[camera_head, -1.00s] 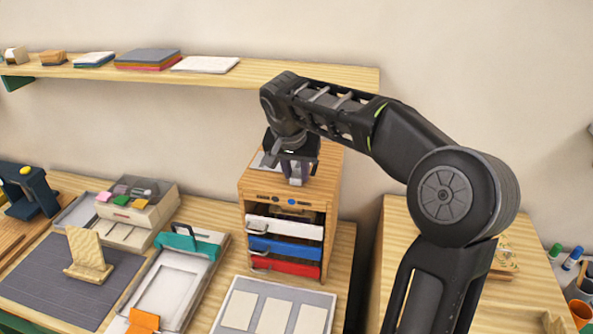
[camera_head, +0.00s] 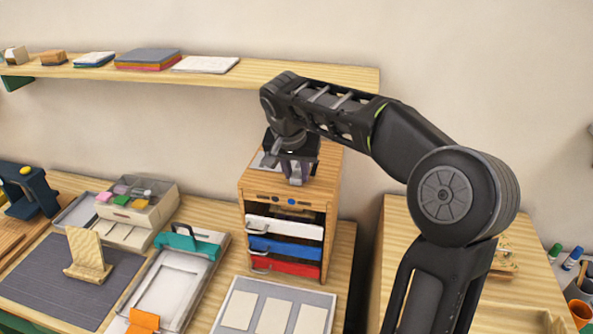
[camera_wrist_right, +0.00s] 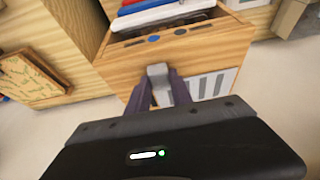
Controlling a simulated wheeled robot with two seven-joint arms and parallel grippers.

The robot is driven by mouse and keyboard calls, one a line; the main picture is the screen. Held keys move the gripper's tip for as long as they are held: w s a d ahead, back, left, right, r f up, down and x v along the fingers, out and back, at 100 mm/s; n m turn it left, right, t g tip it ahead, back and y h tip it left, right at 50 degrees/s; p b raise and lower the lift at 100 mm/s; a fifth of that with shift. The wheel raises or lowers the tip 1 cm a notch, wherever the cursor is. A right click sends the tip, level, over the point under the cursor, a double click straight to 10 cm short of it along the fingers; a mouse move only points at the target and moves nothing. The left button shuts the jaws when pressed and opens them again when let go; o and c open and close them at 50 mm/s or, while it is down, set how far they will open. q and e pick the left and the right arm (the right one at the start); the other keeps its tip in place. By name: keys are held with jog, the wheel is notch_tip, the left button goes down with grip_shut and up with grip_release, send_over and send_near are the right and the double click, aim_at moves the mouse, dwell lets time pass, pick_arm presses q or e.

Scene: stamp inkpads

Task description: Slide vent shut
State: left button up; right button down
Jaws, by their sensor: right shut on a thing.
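The wooden cabinet (camera_head: 331,190) stands on the table with its open front showing white, blue and red drawers. On its top lies a pale vent plate (camera_wrist_right: 233,76) with several grey slots, seen best in the right wrist view. A grey knob (camera_wrist_right: 158,73) stands beside the slots. My right gripper (camera_head: 295,176) is over the cabinet top, its fingers shut on this knob; the fingers also show in the right wrist view (camera_wrist_right: 160,92). The gripper and arm hide part of the vent in the head view. My left gripper is out of view.
A shelf (camera_head: 300,77) runs along the wall behind the cabinet. Left of the cabinet are a teal-clamped frame (camera_head: 190,240), a clear-lidded box (camera_head: 140,205) and a dark mat (camera_head: 50,290). A card sheet (camera_head: 275,290) lies in front. Another wooden table (camera_head: 400,225) stands right.

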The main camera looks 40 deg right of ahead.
aim_at(317, 182)
jog(key=s+d+b, duration=0.1)
jog(key=s+d, duration=0.2)
jog(key=shift+s+b, duration=0.25)
jog(key=shift+b, duration=0.1)
jog(key=c, duration=1.1)
grip_release()
jog(key=shift+s, duration=0.1)
jog(key=shift+a, duration=0.1)
jog(key=shift+a+r, duration=0.1)
jog(key=shift+r, duration=0.35)
jog(key=v, duration=0.7)
jog(key=shift+f+b, duration=0.1)
jog(key=shift+b, duration=0.3)
